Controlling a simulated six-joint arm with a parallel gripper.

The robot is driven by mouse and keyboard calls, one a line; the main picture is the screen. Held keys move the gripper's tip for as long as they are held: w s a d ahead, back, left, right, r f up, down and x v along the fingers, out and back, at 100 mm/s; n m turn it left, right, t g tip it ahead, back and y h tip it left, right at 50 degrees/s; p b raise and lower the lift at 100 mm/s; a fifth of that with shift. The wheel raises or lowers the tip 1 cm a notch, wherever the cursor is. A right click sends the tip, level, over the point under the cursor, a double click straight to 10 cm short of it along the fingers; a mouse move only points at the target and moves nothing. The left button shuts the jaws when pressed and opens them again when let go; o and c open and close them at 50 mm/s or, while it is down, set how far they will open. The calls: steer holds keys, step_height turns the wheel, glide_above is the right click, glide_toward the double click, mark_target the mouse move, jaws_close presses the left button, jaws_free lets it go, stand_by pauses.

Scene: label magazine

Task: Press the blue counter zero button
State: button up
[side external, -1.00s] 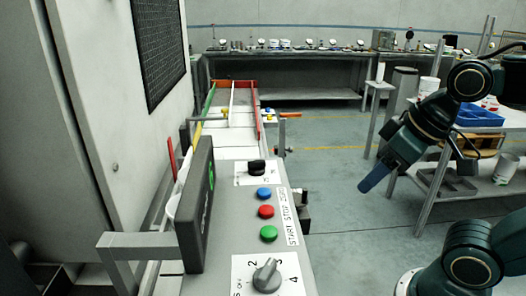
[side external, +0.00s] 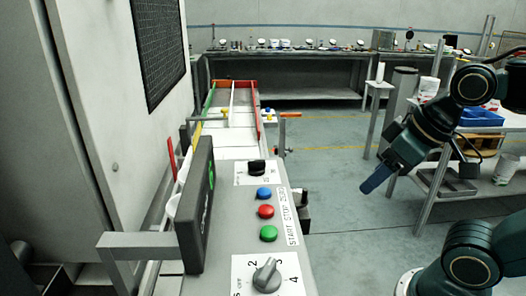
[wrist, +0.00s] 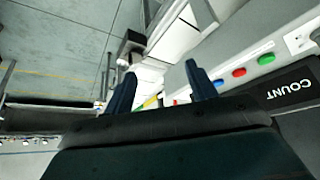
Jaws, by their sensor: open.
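The blue button (side external: 264,193) sits on the grey control panel, beside the word ZERO on the label strip (side external: 288,216). It also shows in the wrist view (wrist: 219,83), close to the right finger's tip in the picture. My gripper (side external: 369,188) hangs in the air to the right of the panel, well apart from the button, fingers tilted down and left. In the wrist view my gripper (wrist: 161,82) has its two fingers spread with nothing between them.
A red button (side external: 266,211) and a green button (side external: 269,233) line up with the blue one. A rotary knob (side external: 267,275) and a black switch (side external: 257,167) stand at either end. A dark display housing (side external: 196,205) rises left of the buttons. Open floor lies right of the panel.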

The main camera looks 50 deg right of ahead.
jaws_close()
stand_by(1.8)
